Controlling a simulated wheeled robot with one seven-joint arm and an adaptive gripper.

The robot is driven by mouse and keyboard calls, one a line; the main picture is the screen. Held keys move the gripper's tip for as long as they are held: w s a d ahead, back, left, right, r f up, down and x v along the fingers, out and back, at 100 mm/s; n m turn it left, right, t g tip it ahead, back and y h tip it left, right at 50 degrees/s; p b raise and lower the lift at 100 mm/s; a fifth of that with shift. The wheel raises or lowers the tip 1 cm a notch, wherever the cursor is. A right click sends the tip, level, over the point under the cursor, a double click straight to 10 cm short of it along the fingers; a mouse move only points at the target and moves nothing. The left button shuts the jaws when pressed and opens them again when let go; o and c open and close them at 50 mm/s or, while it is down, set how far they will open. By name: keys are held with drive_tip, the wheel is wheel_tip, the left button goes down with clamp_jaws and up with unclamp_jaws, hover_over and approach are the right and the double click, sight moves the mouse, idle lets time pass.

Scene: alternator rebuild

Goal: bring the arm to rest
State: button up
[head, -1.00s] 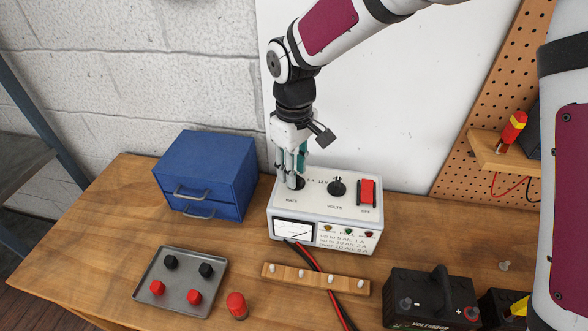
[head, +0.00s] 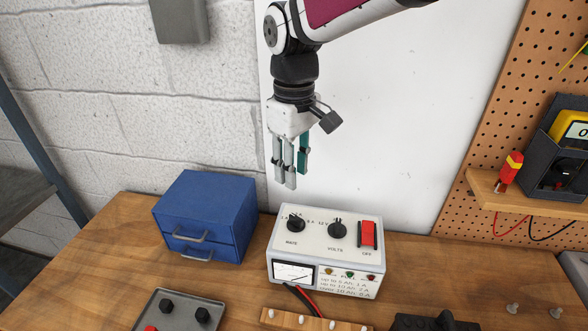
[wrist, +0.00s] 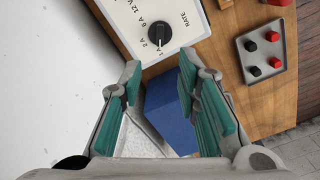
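My gripper (head: 289,180) hangs fingers-down in the air above and behind the battery charger (head: 326,246), clear of its RATE knob (head: 296,223). In the wrist view the teal-padded fingers of my gripper (wrist: 158,95) stand apart with nothing between them. The RATE knob also shows beyond the fingertips in the wrist view (wrist: 160,35). The charger's VOLTS knob (head: 337,229) and red switch (head: 368,235), labelled OFF, are to the right.
A blue drawer cabinet (head: 205,215) stands left of the charger. A metal tray (head: 142,322) with red and black caps lies in front. A wooden strip with pegs (head: 290,320) lies near the front. A shelf (head: 530,196) on the pegboard bears a tester at right.

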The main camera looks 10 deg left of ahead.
drive_tip(key=s+d+r+m+t, duration=0.1)
drive_tip(key=s+d+r+m, duration=0.25)
drive_tip(key=d, duration=0.55)
drive_tip(key=s+d+r+m+t, duration=0.2)
drive_tip(key=d+r, duration=0.3)
drive_tip(key=d, duration=0.4)
drive_tip(key=s+d+f+m+t, duration=0.2)
drive_tip(key=s+d+m, duration=0.5)
drive_tip(key=s+d, duration=0.6)
drive_tip(key=shift+s, duration=0.2)
